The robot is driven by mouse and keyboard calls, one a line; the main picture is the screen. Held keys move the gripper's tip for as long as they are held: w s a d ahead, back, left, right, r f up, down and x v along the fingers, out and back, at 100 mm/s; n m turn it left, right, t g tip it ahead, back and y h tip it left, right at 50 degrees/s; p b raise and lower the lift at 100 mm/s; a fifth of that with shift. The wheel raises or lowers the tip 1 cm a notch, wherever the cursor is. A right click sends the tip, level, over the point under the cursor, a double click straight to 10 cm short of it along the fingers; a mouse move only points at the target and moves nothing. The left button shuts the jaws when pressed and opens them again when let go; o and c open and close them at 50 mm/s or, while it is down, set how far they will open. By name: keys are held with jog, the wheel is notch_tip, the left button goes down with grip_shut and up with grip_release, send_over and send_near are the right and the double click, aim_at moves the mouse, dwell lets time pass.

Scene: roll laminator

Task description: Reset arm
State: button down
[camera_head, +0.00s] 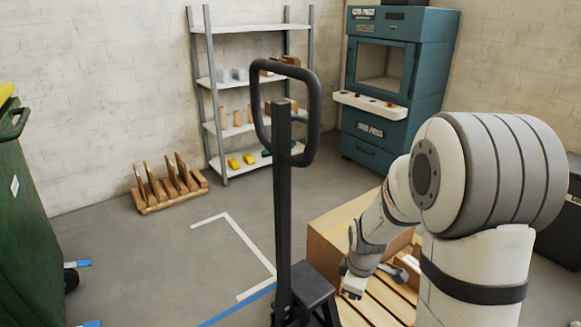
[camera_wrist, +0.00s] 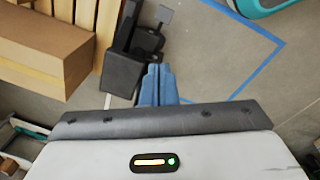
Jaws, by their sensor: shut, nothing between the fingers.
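My gripper (camera_wrist: 158,82) shows in the wrist view as two blue fingers side by side, shut with nothing between them. They are over grey floor, just right of a dark pallet jack's block (camera_wrist: 123,73). In the head view my arm reaches down on the right side. Its end (camera_head: 354,290) is low, in front of a cardboard box (camera_head: 335,232) and near a wooden pallet (camera_head: 385,300). The fingertips are too small to make out there.
The pallet jack's upright handle (camera_head: 283,190) stands in the middle of the head view. A shelf rack (camera_head: 240,83), a teal machine (camera_head: 425,70) and a wooden rack (camera_head: 160,200) stand by the walls. A green bin (camera_head: 28,230) is at left.

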jog(key=s+r+m+p, duration=0.5)
jog(key=s+r, duration=0.3)
jog(key=r, duration=0.6)
jog(key=s+r+m+t+p, duration=0.1)
jog(key=s+r+m+p, duration=0.5)
jog(key=r, duration=0.8)
jog(key=shift+s+a+r+m, duration=0.35)
jog(key=shift+s+m, duration=0.45)
jog(key=shift+s, duration=0.4)
